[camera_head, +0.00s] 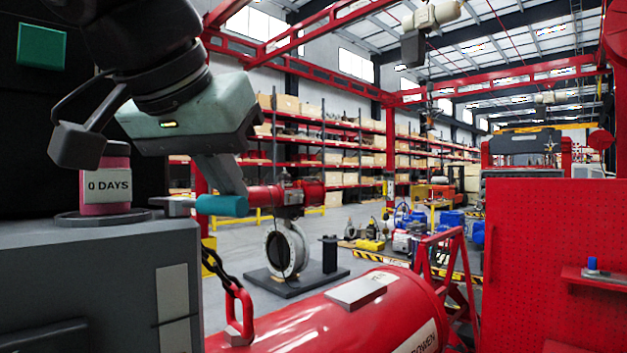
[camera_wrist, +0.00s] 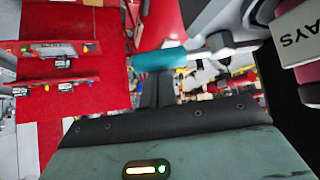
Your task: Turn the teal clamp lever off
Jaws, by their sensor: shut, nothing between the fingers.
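The teal clamp lever (camera_head: 222,205) has a cylindrical teal grip on a grey arm. It points right from beside the grey cabinet's top in the head view. In the wrist view the teal grip (camera_wrist: 160,60) lies across the picture just beyond my fingertips, with its grey arm to the right. My gripper (camera_head: 238,192) comes down from the upper left, and its fingertips end at the grip's upper side. It also shows in the wrist view (camera_wrist: 157,78), its fingers shut together with nothing between them. I cannot tell whether the fingers touch the grip.
A pink canister marked "0 DAYS" (camera_head: 105,188) stands on the grey cabinet (camera_head: 90,265), left of the lever. A red tank (camera_head: 330,315) with a chain and shackle (camera_head: 238,315) lies below. A red pegboard panel (camera_head: 545,250) stands at right. Space right of the grip looks open.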

